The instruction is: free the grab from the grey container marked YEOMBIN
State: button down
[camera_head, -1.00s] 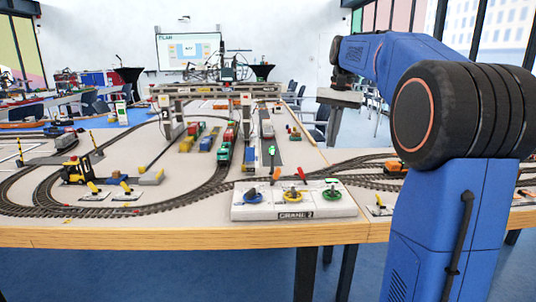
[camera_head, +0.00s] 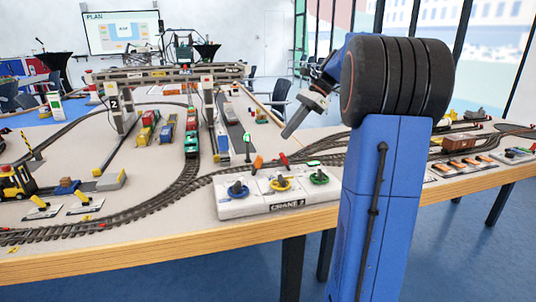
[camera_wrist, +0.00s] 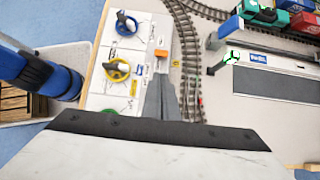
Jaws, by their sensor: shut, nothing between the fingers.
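The crane control box marked CRANE 2 (camera_head: 277,197) lies at the table's front edge. It has a blue knob (camera_head: 238,190), a yellow knob (camera_head: 281,184) and a green knob (camera_head: 318,178), with an orange lever (camera_head: 258,163) and a red lever (camera_head: 283,158) behind. My gripper (camera_head: 291,130) is shut and empty, pointing down above the box's back side; its dark fingers (camera_wrist: 168,98) show in the wrist view. The gantry crane (camera_head: 170,75) stands at the back. In the wrist view a pale block (camera_wrist: 278,62) carries a blue label too small to read. I cannot make out the grab or YEOMBIN.
A lamp post with a green light (camera_head: 247,136) stands behind the box. Curved railway track (camera_head: 150,205) runs left of and behind the box. Coloured wagons (camera_head: 192,143) stand under the crane. A yellow loader (camera_head: 17,180) is at left. Tracks and wagons lie at right.

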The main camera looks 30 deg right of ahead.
aim_at(261, 157)
jog(key=x, duration=1)
dwell(0.5)
jog(key=shift+w+a+r+g+h, duration=0.2)
jog(key=shift+a+r+h, duration=0.2)
jog(key=shift+a+h, duration=0.3)
jog(key=shift+w+a+r+g+h, duration=0.2)
jog(key=shift+a+r+h, duration=0.2)
jog(key=shift+h, duration=0.4)
jog(key=a+h, duration=0.2)
jog(key=w+a+g+h, duration=0.1)
jog(key=shift+r+h, duration=0.4)
jog(key=shift+s+d, duration=0.1)
jog(key=shift+r, duration=0.15)
jog(key=shift+r, duration=0.65)
